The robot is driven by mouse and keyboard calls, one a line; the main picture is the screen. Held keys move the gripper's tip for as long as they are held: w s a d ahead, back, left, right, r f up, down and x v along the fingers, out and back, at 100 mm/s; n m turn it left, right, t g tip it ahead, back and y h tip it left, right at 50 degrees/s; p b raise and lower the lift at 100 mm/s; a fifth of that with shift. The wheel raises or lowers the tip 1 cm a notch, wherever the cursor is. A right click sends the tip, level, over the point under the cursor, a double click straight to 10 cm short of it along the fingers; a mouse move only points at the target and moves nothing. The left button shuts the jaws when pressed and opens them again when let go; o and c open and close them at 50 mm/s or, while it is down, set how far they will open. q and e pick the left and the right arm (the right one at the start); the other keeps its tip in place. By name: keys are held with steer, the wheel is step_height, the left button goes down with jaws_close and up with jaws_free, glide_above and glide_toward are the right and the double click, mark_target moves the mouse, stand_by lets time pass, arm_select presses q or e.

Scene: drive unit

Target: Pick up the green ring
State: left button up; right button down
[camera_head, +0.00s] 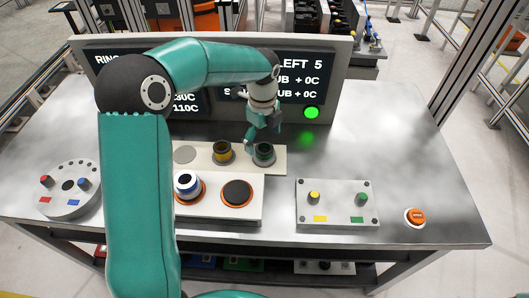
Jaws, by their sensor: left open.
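The green ring (264,154) sits upright at the right end of a pale plate (277,168) on the metal table. My left gripper (261,136) hangs over it, pointing down. Its jaws are open, with one finger at the left reaching close to the ring's upper edge. I cannot tell whether they touch. My right gripper is not in view.
A button box (337,203) and the screen panel (330,75) stand nearby.

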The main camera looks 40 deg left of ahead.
arm_select(q)
steer(key=shift+w+d+f+p, duration=0.1)
steer(key=shift+f+p, duration=0.2)
steer(key=shift+f, duration=1.15)
steer(key=shift+w+f+p, duration=0.1)
steer(key=shift+f+p, duration=0.15)
steer(key=shift+f, duration=1.15)
steer(key=c, duration=1.6)
steer(key=shift+r, duration=0.2)
step_height(320, 180, up, 18)
step_height(320, 180, up, 5)
steer(key=p, duration=0.4)
glide_above(264, 150)
steer(key=s, duration=0.1)
steer(key=shift+s+d+f, duration=0.1)
steer(key=shift+s+d, duration=0.05)
steer(key=shift+d, duration=0.3)
